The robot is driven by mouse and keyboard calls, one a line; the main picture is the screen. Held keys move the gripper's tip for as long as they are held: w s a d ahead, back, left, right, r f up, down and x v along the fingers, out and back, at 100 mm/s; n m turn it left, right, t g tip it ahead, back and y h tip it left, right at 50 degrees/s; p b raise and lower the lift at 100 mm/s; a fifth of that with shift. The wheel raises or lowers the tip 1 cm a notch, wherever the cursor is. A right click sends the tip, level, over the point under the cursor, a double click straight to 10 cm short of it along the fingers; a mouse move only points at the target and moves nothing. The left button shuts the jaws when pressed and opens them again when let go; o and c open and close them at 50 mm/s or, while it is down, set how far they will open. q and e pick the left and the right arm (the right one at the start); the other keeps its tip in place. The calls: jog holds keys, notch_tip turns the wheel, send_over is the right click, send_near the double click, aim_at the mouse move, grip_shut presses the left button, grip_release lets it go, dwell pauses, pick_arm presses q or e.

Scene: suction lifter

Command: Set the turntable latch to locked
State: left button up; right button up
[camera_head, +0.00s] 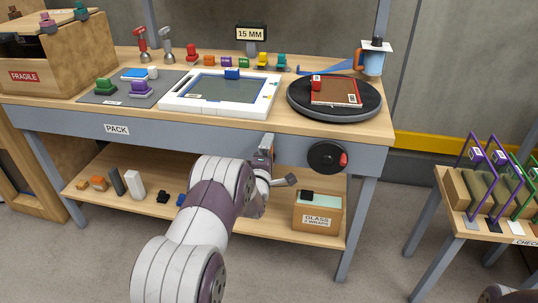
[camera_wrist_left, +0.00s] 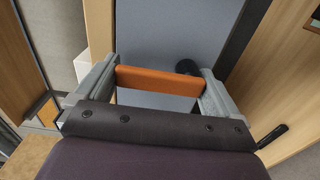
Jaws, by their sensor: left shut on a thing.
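The turntable (camera_head: 365,113) is a dark round disc at the right of the bench, with a red-framed panel lying on it. On the bench's front edge below it is a black round dial (camera_head: 322,157) with a red grip. My left gripper (camera_head: 266,148) is at the bench's front face, left of that dial. In the left wrist view its two grey fingers (camera_wrist_left: 157,82) are shut on an orange bar (camera_wrist_left: 157,80) spanning between them. I cannot tell whether this bar is the turntable latch, and no lock marking shows. My right gripper is not in view.
The bench front (camera_head: 75,123) is grey with a PACK label. A white framed tray (camera_head: 175,102) and small coloured lifters stand on top. A GLASS box (camera_head: 315,222) is on the lower shelf. A side table with racks (camera_head: 485,205) stands at the right.

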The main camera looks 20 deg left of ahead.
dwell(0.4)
pick_arm(q)
jog(key=o, duration=1.1)
jog(key=p+v, duration=0.2)
jog(key=v, duration=1)
jog(key=shift+s, duration=0.3)
jog(key=shift+d, duration=0.1)
